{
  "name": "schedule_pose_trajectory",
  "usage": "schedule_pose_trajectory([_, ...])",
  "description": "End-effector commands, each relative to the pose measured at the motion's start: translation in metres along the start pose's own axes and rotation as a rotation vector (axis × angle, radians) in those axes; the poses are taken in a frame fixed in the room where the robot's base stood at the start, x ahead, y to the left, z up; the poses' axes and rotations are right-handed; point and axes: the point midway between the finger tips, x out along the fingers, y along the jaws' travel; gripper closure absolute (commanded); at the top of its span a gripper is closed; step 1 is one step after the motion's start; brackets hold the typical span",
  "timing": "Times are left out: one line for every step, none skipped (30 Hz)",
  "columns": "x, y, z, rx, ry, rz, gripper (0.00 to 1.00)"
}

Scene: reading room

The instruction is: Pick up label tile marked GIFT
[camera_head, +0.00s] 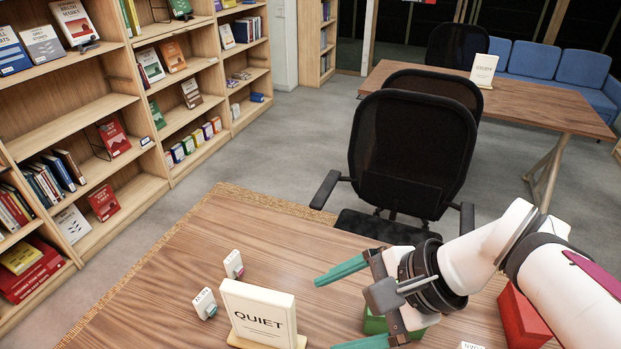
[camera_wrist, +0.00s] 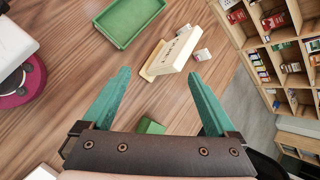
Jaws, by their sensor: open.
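Small white label tiles stand on the wooden table. One tile (camera_head: 233,264) is behind the QUIET sign (camera_head: 258,316) and another tile (camera_head: 204,303) is to the sign's left. Both also show beside the sign in the wrist view, one nearer (camera_wrist: 203,54) and one farther (camera_wrist: 185,29). A third tile (camera_head: 471,346) is cut off at the bottom edge. I cannot read GIFT on any of them. My gripper (camera_head: 327,315) is open and empty, right of the sign, with green fingers spread. It also shows open in the wrist view (camera_wrist: 158,74).
A green block (camera_head: 376,325) is partly hidden behind my gripper, and a red box (camera_head: 523,318) stands to the right. A green tray (camera_wrist: 128,20) lies beyond the sign (camera_wrist: 172,54) in the wrist view. A black chair (camera_head: 410,150) stands at the far table edge.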

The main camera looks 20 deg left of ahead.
Motion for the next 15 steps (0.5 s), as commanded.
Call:
schedule_pose_trajectory([0.013,-0.028,0.0,0.076,-0.062,-0.045,0.07])
schedule_pose_trajectory([0.021,-0.046,0.0,0.131,-0.101,-0.078,0.07])
schedule_pose_trajectory([0.033,-0.071,-0.001,0.213,-0.153,-0.121,0.07])
schedule_pose_trajectory([0.042,-0.089,-0.003,0.279,-0.193,-0.153,0.07])
schedule_pose_trajectory([0.052,-0.107,-0.005,0.349,-0.232,-0.183,0.07])
schedule_pose_trajectory([0.067,-0.131,-0.01,0.449,-0.284,-0.221,0.07])
schedule_pose_trajectory([0.08,-0.149,-0.015,0.53,-0.322,-0.248,0.07])
schedule_pose_trajectory([0.093,-0.165,-0.02,0.614,-0.359,-0.273,0.07])
schedule_pose_trajectory([0.111,-0.186,-0.029,0.731,-0.405,-0.305,0.07])
schedule_pose_trajectory([0.128,-0.195,-0.038,0.808,-0.432,-0.322,0.07])
schedule_pose_trajectory([0.151,-0.176,-0.055,0.806,-0.424,-0.316,0.07])
schedule_pose_trajectory([0.175,-0.162,-0.071,0.801,-0.422,-0.317,0.07])
schedule_pose_trajectory([0.19,-0.154,-0.08,0.797,-0.423,-0.319,0.07])
schedule_pose_trajectory([0.204,-0.148,-0.089,0.794,-0.424,-0.32,0.07])
schedule_pose_trajectory([0.219,-0.14,-0.099,0.791,-0.423,-0.322,0.07])
